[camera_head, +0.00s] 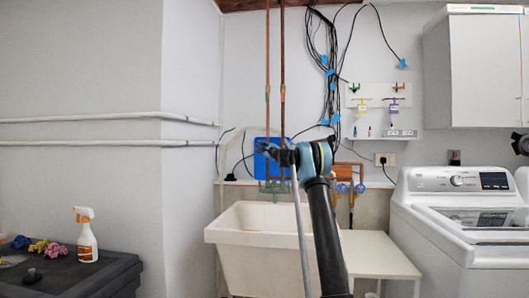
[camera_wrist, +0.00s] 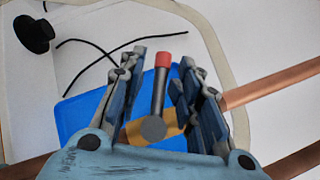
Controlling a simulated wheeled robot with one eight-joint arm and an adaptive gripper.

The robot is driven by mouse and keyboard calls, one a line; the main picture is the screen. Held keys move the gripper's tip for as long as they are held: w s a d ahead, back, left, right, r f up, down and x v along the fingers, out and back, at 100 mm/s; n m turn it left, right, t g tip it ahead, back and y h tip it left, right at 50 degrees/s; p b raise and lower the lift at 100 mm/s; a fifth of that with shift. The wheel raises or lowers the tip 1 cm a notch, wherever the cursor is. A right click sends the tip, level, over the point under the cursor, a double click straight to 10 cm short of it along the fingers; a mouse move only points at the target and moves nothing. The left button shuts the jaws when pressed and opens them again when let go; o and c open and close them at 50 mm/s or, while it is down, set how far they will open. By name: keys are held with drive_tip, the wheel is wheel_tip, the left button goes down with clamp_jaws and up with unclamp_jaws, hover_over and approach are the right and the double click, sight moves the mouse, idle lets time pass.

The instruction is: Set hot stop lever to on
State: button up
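The hot stop lever (camera_wrist: 157,95) shows in the wrist view as a dark grey handle with a red tip and a round pivot. It sits on a brass-coloured valve body (camera_wrist: 180,120) in front of a blue panel (camera_wrist: 85,115). My gripper (camera_wrist: 163,58) is open, with one finger on each side of the lever. Gaps show between the lever and both fingers, so it appears not to be gripped. In the head view my gripper (camera_head: 270,151) is in front of the blue panel above the sink, and the lever cannot be made out there.
Copper pipes (camera_head: 267,60) run down the wall to the blue panel. A white sink (camera_head: 258,232) stands below my gripper. A low white table (camera_head: 378,252) and a washing machine (camera_head: 460,210) are at the right. More valves (camera_head: 343,188) are right of my arm.

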drive_tip(key=v, duration=0.8)
idle(0.4)
drive_tip(key=shift+f, duration=0.1)
